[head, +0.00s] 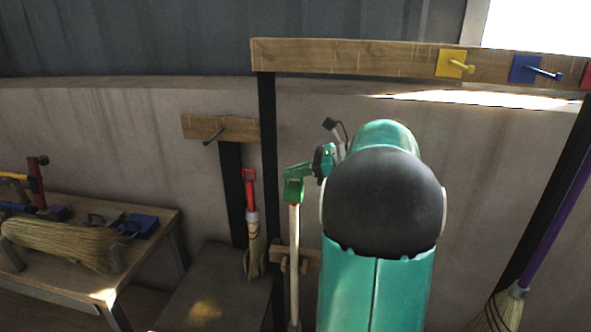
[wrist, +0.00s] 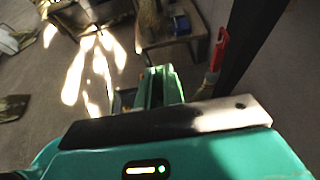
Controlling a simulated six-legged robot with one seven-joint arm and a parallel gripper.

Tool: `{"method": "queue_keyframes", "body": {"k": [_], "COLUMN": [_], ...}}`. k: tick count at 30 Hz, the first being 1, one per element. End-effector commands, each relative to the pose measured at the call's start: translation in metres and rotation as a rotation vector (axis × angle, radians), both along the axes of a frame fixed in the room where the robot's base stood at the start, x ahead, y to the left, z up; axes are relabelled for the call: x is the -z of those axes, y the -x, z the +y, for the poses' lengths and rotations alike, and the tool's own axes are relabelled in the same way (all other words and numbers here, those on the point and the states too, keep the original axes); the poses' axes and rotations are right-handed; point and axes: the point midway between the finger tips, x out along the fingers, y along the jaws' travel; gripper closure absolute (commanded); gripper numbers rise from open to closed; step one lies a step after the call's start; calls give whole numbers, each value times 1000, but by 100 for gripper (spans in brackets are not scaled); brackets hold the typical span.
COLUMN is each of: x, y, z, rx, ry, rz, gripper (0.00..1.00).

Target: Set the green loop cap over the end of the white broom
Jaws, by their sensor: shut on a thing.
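The green loop cap (head: 293,188) is at the top of the upright white broom handle (head: 294,262) in the head view, left of my arm. The cap lines up with the handle's top; I cannot tell how far it is seated over the end. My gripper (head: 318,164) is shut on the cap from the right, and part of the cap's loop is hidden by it. In the wrist view green parts (wrist: 156,88) show beyond the dark bar of my wrist. The handle's lower end is near the picture's bottom edge.
A broom with a red cap (head: 249,178) stands left by a black post. A table (head: 160,212) at the left bears a straw bundle (head: 62,240) and tools. A wooden beam (head: 350,55) with coloured peg plates runs above. A purple broom (head: 560,205) leans at the right.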

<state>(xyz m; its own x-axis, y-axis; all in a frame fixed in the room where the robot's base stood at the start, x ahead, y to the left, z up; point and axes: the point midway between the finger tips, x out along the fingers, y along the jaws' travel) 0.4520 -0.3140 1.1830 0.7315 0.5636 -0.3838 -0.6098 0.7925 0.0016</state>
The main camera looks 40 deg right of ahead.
Motion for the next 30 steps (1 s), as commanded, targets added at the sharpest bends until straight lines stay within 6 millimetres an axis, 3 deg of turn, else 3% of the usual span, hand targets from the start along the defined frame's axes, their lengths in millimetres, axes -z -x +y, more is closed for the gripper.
{"method": "queue_keyframes", "body": {"k": [10,12,15,30], "x": [3,3,3,-8], "y": [0,0,0,0], "z": [0,0,0,0], "rx": [0,0,0,-1], "ry": [1,1,1,2], "rz": [-1,-1,-1,-2], "gripper": [100,82,66,66]}}
